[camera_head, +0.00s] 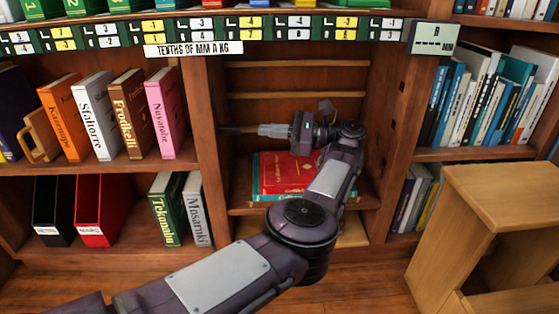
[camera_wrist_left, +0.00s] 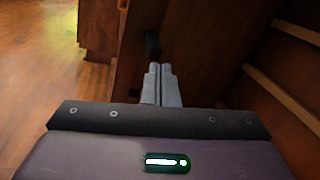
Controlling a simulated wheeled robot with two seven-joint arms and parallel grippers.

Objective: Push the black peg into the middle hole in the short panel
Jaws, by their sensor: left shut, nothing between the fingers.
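The black peg (camera_head: 235,130) sticks out sideways from the inner face of the left upright panel (camera_head: 206,95) of the middle bay. In the left wrist view the dark peg (camera_wrist_left: 152,45) stands out from the brown panel (camera_wrist_left: 131,62), just beyond the fingertips. My left gripper (camera_head: 261,130) is inside the bay, pointing left at the peg. Its fingers (camera_wrist_left: 160,72) are closed together with nothing between them. I cannot tell whether the tips touch the peg. A dark spot, perhaps another hole, shows lower on the panel. My right gripper is out of view.
Red and teal books (camera_head: 285,175) lie flat on the shelf below my left gripper. Upright books (camera_head: 110,115) fill the left bay. A wooden step stool (camera_head: 480,215) stands at the right. Slats (camera_head: 300,95) cross the bay's back.

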